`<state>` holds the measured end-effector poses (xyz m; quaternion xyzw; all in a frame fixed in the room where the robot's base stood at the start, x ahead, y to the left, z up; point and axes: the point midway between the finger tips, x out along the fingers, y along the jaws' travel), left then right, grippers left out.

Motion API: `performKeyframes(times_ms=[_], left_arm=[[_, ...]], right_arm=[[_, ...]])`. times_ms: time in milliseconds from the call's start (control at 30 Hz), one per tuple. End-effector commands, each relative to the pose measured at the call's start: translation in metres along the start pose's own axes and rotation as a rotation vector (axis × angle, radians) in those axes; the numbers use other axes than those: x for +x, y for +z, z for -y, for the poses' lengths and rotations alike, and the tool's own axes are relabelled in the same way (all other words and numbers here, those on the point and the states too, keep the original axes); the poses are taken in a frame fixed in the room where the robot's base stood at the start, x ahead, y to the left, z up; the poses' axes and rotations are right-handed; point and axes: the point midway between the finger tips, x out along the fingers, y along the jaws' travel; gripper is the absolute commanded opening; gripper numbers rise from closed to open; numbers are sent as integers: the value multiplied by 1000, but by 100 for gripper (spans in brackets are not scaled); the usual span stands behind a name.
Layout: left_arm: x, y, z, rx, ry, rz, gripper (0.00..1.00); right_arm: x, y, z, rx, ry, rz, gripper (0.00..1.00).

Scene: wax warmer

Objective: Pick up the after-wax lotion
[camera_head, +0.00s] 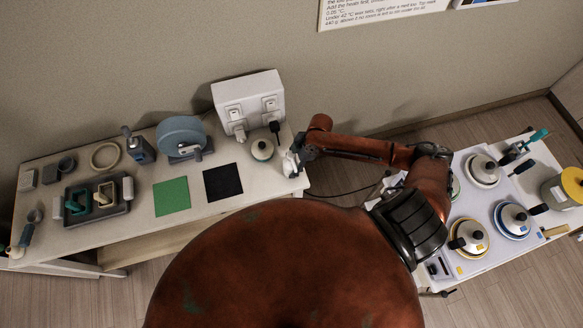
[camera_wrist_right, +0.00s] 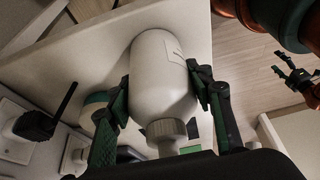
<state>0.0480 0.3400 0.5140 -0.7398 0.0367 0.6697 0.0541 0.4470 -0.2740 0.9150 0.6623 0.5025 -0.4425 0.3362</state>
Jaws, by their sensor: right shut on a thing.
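The after-wax lotion is a white bottle with a grey ribbed cap and a pale label (camera_wrist_right: 160,80). In the head view it shows as a small white shape (camera_head: 289,163) at the right end of the long table. My right gripper (camera_head: 297,156) is shut around its body, with a green-padded finger on each side in the wrist view (camera_wrist_right: 161,98). I cannot tell whether its base touches the tabletop. My left gripper is outside the head view; a dark gripper with parted fingers, seemingly mine, shows in the right wrist view (camera_wrist_right: 295,77).
A small pot with a green band (camera_head: 262,150) stands just left of the bottle, before a white socket box (camera_head: 249,100). Black (camera_head: 223,182) and green (camera_head: 171,196) mats lie further left. A white cart (camera_head: 492,225) with several pots stands at right. A cable hangs between the tables.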

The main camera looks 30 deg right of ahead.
Motion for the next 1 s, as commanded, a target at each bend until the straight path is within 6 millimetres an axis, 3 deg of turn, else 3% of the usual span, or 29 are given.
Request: performKeyframes(times_ms=[400, 767, 867, 1000], left_arm=[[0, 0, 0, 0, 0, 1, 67], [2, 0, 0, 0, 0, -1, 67], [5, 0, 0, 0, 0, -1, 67], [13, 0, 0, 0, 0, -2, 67]], right_arm=[[0, 0, 0, 0, 0, 0, 11], [-4, -2, -1, -2, 2, -2, 11], [-11, -5, -1, -3, 3, -2, 11], [-35, -9, 0, -2, 4, 2, 11]])
